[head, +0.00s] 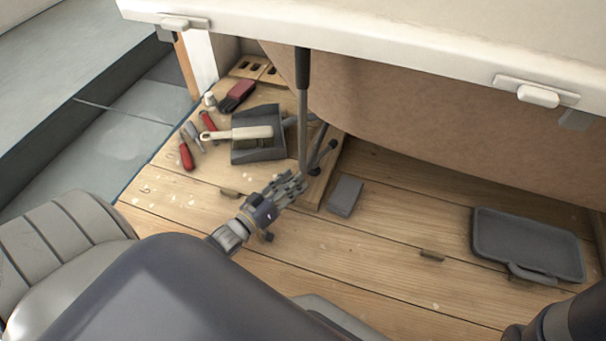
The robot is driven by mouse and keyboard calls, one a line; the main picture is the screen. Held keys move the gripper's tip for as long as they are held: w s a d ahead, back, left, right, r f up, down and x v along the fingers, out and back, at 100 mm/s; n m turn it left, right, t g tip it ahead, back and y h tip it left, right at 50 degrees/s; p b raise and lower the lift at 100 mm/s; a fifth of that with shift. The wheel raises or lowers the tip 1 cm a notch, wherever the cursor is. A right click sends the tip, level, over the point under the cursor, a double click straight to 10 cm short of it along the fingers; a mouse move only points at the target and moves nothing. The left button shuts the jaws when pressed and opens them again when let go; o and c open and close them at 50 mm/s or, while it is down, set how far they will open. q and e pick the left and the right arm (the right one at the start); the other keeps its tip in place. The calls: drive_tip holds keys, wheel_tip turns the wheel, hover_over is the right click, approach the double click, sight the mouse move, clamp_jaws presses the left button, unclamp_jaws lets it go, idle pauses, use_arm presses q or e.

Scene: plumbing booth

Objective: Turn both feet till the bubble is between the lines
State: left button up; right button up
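A grey upright rod with a black upper sleeve (302,70) comes down under the pale tub-like body (400,45) to the boards. It looks like one of the feet; dark angled legs (320,148) stand beside its lower end. My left gripper (290,186) is low over the boards, with its fingers close to the rod's base. Whether they touch it or are closed I cannot tell. My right arm shows only at the lower right corner; its gripper is out of frame. I cannot make out a second foot, a bubble or its lines.
A dustpan (258,150) with a pale-handled brush, red-handled tools (187,156) and a red brush (237,95) lie at the left. A grey block (345,196) is right of my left gripper. A dark tray (525,245) lies at the right, with clear boards between.

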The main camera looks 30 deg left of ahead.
use_arm(q)
drive_tip(key=w, duration=0.1)
drive_tip(key=w+b, duration=0.1)
drive_tip(key=w, duration=0.1)
drive_tip(key=shift+w+d+f+b, duration=0.15)
drive_tip(key=shift+w+d+b, duration=0.15)
drive_tip(key=shift+w+b, duration=0.1)
drive_tip(key=shift+w, duration=0.45)
clamp_jaws()
